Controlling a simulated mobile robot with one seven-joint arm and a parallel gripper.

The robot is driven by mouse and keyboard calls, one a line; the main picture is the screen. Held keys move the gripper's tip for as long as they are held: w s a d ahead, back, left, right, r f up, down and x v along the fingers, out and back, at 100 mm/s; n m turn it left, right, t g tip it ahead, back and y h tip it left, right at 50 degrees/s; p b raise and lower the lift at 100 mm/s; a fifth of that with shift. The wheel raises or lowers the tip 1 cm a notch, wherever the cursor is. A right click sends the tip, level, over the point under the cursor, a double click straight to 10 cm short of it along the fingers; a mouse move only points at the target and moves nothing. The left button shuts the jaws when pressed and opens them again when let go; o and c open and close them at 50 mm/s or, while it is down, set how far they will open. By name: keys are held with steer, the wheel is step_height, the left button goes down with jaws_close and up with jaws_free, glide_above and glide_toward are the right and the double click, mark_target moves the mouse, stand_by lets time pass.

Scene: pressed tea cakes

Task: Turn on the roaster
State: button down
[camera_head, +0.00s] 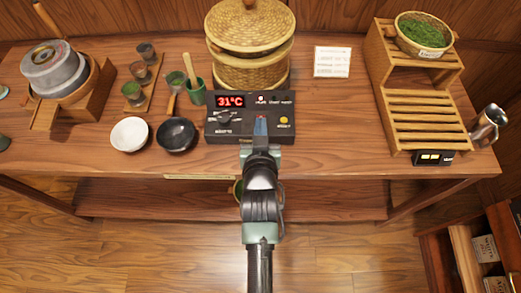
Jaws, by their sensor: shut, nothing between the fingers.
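The roaster appears to be the black control box (218,132) at the middle front of the table, with a woven basket (251,72) standing behind it. Its red display reads 31°C (230,101). A dark knob (225,117) is on its left and a yellow button (284,120) on its right. My gripper (261,122) is shut and empty over the box's front panel, between the knob and the button. It hides part of the panel. I cannot tell whether its tips touch the box.
A white bowl (130,134) and a black pan (176,136) stand left of the box. Several small cups and a green whisk cup (196,92) are behind them. A wooden rack (412,100) with a basket of green leaves (423,33) is at right, beside a metal pitcher (488,125).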

steer(key=s+b, duration=0.1)
steer(key=s, duration=0.6)
steer(key=shift+s+r, duration=0.25)
steer(key=shift+r, duration=0.1)
steer(key=w+r+t, duration=0.3)
steer(key=w+r, duration=0.1)
steer(key=r, duration=1.1)
steer(key=w+r+t, duration=0.4)
steer(key=r, duration=1.2)
steer(key=s+r+t, duration=0.2)
steer(key=s+r, duration=0.2)
steer(key=r, duration=0.4)
steer(key=s+r+t, duration=0.2)
steer(key=s+r, duration=0.2)
steer(key=r, duration=0.5)
steer(key=s+r+t, duration=0.2)
steer(key=s+r, duration=0.2)
steer(key=r, duration=0.5)
steer(key=shift+r+t, duration=0.2)
steer(key=shift+t, duration=0.1)
